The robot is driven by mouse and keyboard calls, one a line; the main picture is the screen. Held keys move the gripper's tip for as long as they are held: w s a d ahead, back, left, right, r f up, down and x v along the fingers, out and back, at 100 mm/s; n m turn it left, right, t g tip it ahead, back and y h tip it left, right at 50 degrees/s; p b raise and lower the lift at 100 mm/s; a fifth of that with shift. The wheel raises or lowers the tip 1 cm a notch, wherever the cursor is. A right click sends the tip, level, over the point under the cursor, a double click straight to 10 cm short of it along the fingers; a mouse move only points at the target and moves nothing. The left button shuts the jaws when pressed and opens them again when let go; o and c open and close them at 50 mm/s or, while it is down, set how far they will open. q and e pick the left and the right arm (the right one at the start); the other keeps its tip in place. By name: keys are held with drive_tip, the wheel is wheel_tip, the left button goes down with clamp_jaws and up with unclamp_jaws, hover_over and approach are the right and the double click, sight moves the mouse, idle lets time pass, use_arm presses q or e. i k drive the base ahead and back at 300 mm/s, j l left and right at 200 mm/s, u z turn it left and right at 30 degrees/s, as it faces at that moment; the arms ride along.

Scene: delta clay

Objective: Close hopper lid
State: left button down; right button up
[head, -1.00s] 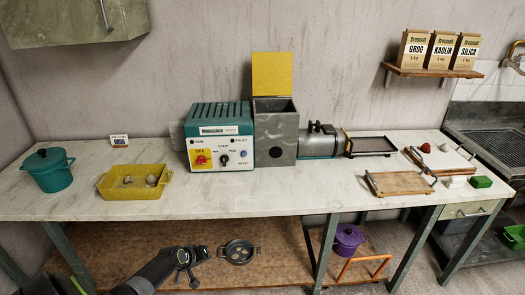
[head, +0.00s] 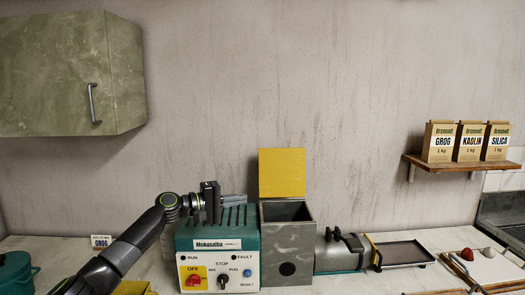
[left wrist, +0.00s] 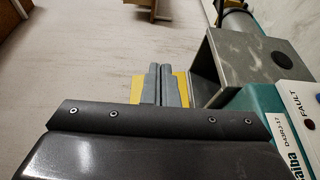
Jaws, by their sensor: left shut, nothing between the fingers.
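The yellow hopper lid (head: 282,173) stands upright, open, at the back edge of the grey hopper box (head: 290,244). The hopper's dark square mouth shows below it. My left gripper (head: 240,198) is shut and empty, above the teal control box and just left of the lid, pointing right. In the left wrist view its closed fingers (left wrist: 166,84) overlap the yellow lid (left wrist: 138,90), which is partly hidden behind them; whether they touch I cannot tell. The hopper (left wrist: 235,60) is at the right there. My right gripper is not in view.
The teal control box (head: 218,242) stands directly left of the hopper, under my left arm. A grey motor barrel (head: 341,250) and a dark tray (head: 405,254) are to the right. A green wall cabinet (head: 60,75) hangs at upper left; a shelf with several bags (head: 439,142) is at right.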

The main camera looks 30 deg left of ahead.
sight(281, 171)
drive_tip(key=i+j, duration=1)
drive_tip(key=j, duration=0.15)
